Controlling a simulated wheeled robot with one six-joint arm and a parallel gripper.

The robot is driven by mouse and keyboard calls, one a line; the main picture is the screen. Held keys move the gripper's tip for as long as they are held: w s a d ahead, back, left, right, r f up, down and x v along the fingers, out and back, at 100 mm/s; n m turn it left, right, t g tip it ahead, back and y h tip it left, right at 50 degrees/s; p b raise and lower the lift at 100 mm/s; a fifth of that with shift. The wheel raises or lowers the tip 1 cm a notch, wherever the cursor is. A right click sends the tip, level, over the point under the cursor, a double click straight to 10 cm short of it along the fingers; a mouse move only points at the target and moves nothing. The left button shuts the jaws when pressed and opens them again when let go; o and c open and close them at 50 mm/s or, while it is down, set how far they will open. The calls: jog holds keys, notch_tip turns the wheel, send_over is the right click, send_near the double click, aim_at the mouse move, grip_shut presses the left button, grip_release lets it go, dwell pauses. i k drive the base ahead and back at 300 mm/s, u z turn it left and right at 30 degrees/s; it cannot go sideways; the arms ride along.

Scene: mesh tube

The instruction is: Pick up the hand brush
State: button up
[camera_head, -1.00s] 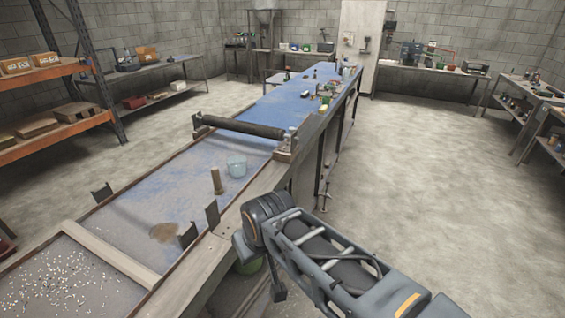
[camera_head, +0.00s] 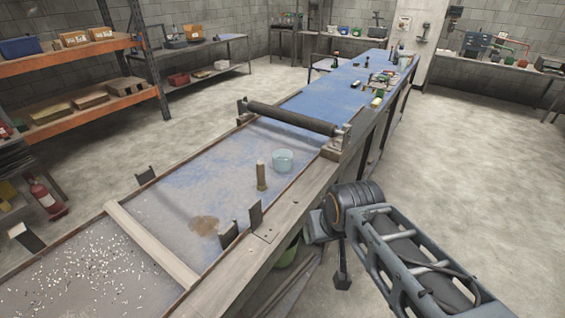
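I cannot make out a hand brush for certain in this view. Several small items (camera_head: 377,90) lie on the far part of the long blue workbench (camera_head: 310,105), too small to name. My arm reaches in from the lower right, to the right of the bench edge. A dark end part that looks like my gripper (camera_head: 342,279) hangs down there, apart from the bench. Its fingers are not clear, and I see nothing held.
A dark roller (camera_head: 291,118) crosses the bench on end brackets. Upright metal plates (camera_head: 255,214) stand along its near edges, and a wooden bar (camera_head: 152,243) borders scattered white bits. An orange-beamed shelf (camera_head: 70,109) stands left. The floor right of the bench (camera_head: 440,165) is clear.

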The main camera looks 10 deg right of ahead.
aim_at(261, 185)
jog(key=z, duration=2.05)
jog(key=i, duration=1.1)
jog(key=u, duration=3.6)
jog(key=i, duration=0.5)
jog(key=z, duration=0.05)
